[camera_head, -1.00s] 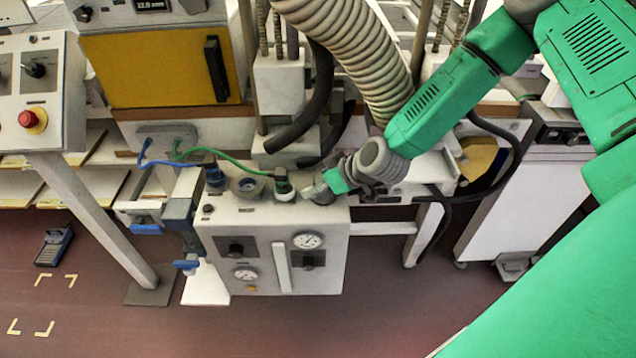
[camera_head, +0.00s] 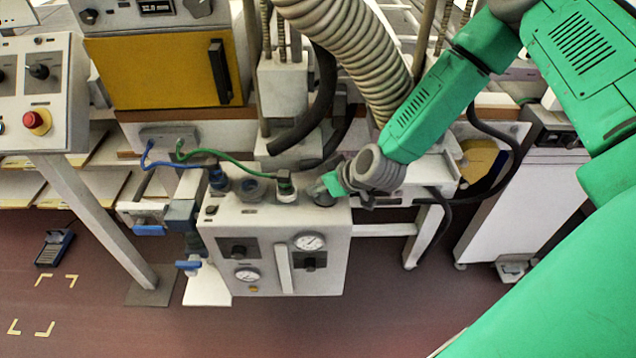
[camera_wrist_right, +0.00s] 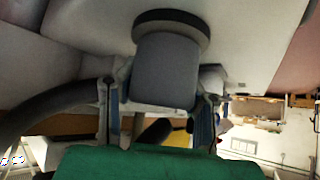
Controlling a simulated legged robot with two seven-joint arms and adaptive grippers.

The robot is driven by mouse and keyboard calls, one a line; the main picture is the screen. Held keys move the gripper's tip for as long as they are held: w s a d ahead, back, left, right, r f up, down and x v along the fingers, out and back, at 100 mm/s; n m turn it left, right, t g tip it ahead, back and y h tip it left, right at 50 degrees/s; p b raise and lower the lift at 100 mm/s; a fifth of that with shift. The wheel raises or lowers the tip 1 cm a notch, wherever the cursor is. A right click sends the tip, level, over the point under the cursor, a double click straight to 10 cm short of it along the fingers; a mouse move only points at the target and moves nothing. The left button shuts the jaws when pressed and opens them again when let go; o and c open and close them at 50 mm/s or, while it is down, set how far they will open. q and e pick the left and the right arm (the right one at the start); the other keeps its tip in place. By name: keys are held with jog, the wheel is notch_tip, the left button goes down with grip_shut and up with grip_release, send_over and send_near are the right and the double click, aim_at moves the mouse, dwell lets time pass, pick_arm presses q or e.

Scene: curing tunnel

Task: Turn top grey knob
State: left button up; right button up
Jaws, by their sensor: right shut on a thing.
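The top grey knob (camera_wrist_right: 168,68) is a smooth grey cylinder with a dark wider collar, standing out from a pale panel in the right wrist view. The fingers of my right gripper (camera_wrist_right: 160,112) are on either side of it, shut on it. In the head view my right gripper (camera_head: 327,190) is at the top right corner of the white control box (camera_head: 218,262). There the gripper largely hides the knob. My left gripper is not in view.
Green (camera_head: 284,184) and blue (camera_head: 217,178) cable plugs and a dark round socket (camera_head: 251,188) line the box top, left of my gripper. Gauges (camera_head: 309,242) and switches are on its front. A ribbed hose (camera_head: 350,45) hangs close behind my right forearm.

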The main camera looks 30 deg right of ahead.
jog(key=o, duration=1.3)
jog(key=shift+s+f, duration=0.1)
jog(key=shift+d, duration=0.15)
jog(key=shift+s+r, duration=0.2)
jog(key=shift+r, duration=0.15)
jog(key=v, duration=1.1)
jog(key=shift+s+d, duration=0.1)
jog(key=shift+d, duration=0.1)
